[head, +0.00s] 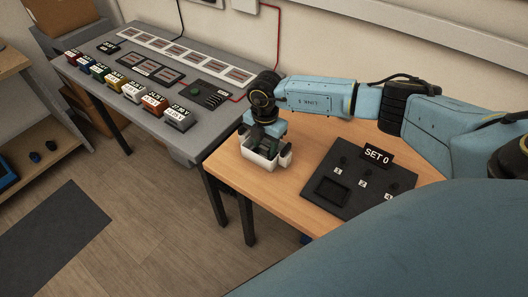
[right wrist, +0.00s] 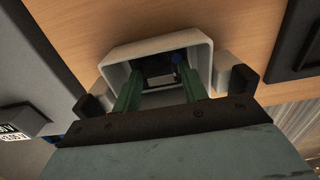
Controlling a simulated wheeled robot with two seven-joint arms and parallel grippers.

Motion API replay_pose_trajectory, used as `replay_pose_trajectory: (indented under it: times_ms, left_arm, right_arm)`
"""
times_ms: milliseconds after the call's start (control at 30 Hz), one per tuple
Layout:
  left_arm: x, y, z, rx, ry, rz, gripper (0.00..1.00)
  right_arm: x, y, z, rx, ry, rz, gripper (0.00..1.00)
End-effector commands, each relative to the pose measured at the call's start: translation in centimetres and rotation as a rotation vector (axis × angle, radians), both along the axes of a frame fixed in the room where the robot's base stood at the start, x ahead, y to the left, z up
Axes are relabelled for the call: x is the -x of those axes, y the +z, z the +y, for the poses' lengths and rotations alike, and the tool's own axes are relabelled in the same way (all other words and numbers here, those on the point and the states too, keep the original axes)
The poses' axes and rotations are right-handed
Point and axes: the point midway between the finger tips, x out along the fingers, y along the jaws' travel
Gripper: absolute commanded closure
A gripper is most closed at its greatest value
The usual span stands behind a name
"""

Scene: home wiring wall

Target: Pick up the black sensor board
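A small white bin (head: 257,161) stands on the wooden table near its left corner; it also shows in the right wrist view (right wrist: 206,50). Inside it lies a dark piece with a pale grey part and a blue part (right wrist: 160,76), seemingly the black sensor board; shadow hides its outline. My right gripper (head: 268,147) points down into the bin. Its two green fingers (right wrist: 159,88) are apart, one on each side of the dark piece. I see no clear contact between them and the piece. My left gripper is not in view.
A black panel marked SET 0 (head: 345,195) with a square recess lies to the right of the bin. A grey bench (head: 150,57) at the left holds a row of coloured labelled blocks (head: 129,91) and dark modules. Bare wood surrounds the bin's front and right.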

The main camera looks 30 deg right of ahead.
Motion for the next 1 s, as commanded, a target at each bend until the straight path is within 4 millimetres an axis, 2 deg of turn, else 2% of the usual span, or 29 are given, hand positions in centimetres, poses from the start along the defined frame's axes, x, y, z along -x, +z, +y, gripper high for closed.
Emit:
replay_pose_trajectory:
  times_ms: [33,267,567,1000]
  left_arm:
    - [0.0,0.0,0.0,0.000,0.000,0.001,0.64]
    - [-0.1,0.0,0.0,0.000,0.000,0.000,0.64]
    - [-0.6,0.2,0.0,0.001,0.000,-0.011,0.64]
    - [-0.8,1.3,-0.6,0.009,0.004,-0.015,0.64]
  right_arm:
    - [0.0,0.0,0.0,0.000,0.000,0.000,0.64]
    - [0.0,0.0,0.0,0.000,0.000,0.000,0.93]
    - [-0.1,0.7,0.0,0.001,-0.001,-0.001,0.94]
    - [-0.1,8.7,0.0,-0.001,0.002,-0.003,0.94]
